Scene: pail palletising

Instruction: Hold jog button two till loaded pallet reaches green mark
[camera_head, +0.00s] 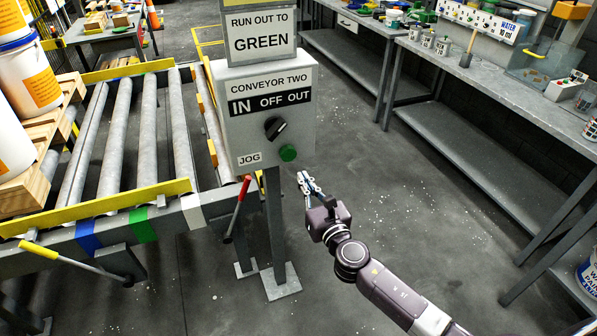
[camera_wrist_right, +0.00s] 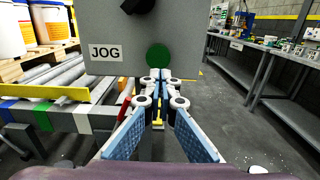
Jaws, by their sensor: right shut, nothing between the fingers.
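A grey control box (camera_head: 260,75) labelled CONVEYOR TWO stands on a post. It carries a black selector knob (camera_head: 275,128) under the words IN, OFF, OUT, and a round green jog button (camera_head: 288,153) beside the JOG label. My right gripper (camera_head: 305,180) is shut and empty, just below and right of the button, apart from it in the head view. The loaded wooden pallet (camera_head: 40,140) with pails sits at the left on rollers. A green mark (camera_head: 142,224) is on the conveyor frame. My left gripper is not visible.
Blue (camera_head: 88,237) and white (camera_head: 192,211) marks flank the green one. A red-handled lever (camera_head: 238,205) hangs beside the box post. A long workbench (camera_head: 490,85) with tools and tubs runs along the right. The floor between is clear.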

